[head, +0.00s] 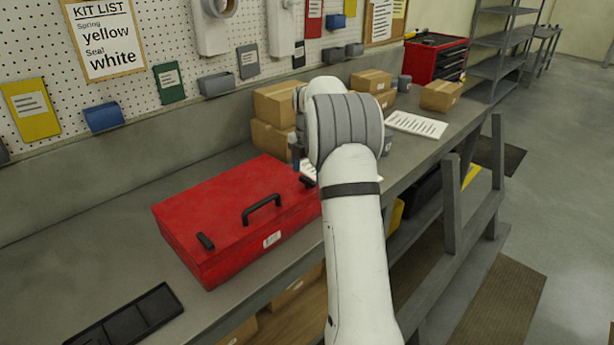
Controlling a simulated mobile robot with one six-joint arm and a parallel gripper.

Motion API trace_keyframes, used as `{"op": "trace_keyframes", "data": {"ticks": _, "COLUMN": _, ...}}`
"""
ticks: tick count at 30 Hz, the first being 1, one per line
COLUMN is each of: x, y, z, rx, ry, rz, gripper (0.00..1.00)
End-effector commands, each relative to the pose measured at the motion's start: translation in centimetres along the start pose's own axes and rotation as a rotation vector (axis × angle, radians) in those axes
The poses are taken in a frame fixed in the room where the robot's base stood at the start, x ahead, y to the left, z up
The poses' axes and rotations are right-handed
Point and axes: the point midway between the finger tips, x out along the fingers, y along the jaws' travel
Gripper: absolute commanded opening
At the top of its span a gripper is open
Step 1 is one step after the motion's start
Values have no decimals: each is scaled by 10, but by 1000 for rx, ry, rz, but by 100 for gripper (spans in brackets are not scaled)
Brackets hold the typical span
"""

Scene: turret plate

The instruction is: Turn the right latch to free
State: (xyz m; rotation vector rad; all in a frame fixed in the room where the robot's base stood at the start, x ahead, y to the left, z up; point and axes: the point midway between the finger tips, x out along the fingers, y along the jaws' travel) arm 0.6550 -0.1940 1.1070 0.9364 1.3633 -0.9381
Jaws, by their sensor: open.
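A red toolbox (226,213) lies on the grey workbench with its lid down. A black handle (262,208) stands on the lid. The left latch (205,241), a short black bar, lies near the lid's left end. The right latch (307,181), a similar black bar, shows near the lid's right end, close beside my arm in the picture. Both bars point roughly across the front edge. My white and grey arm reaches up the picture past the box's right end and hides part of the bench behind it. My gripper is not visible.
A black compartment tray (125,318) lies at the bench's front left. Cardboard boxes (275,103) stand behind the toolbox. A white sheet (416,124) and a red drawer cabinet (436,60) are further right. A kit list (103,38) hangs on the pegboard. The bench left of the toolbox is clear.

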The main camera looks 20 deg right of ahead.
Motion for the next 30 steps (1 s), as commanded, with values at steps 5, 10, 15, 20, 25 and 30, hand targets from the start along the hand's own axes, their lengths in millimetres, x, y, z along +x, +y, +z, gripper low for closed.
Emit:
{"op": "trace_keyframes", "data": {"ticks": 5, "x": -32, "y": -1, "z": 0, "rx": 0, "ry": -2, "rz": 2, "gripper": 75}}
{"op": "trace_keyframes", "data": {"ticks": 10, "x": -53, "y": -2, "z": 0, "rx": 0, "ry": 0, "rz": 0, "gripper": 75}}
{"op": "trace_keyframes", "data": {"ticks": 15, "x": -60, "y": -2, "z": -1, "rx": 0, "ry": 1, "rz": -1, "gripper": 75}}
{"op": "trace_keyframes", "data": {"ticks": 20, "x": -60, "y": -2, "z": -1, "rx": 0, "ry": 1, "rz": -1, "gripper": 75}}
{"op": "trace_keyframes", "data": {"ticks": 25, "x": -59, "y": -2, "z": -1, "rx": 0, "ry": 1, "rz": -1, "gripper": 75}}
{"op": "trace_keyframes", "data": {"ticks": 30, "x": -65, "y": -4, "z": -8, "rx": 32, "ry": -3, "rz": 4, "gripper": 75}}
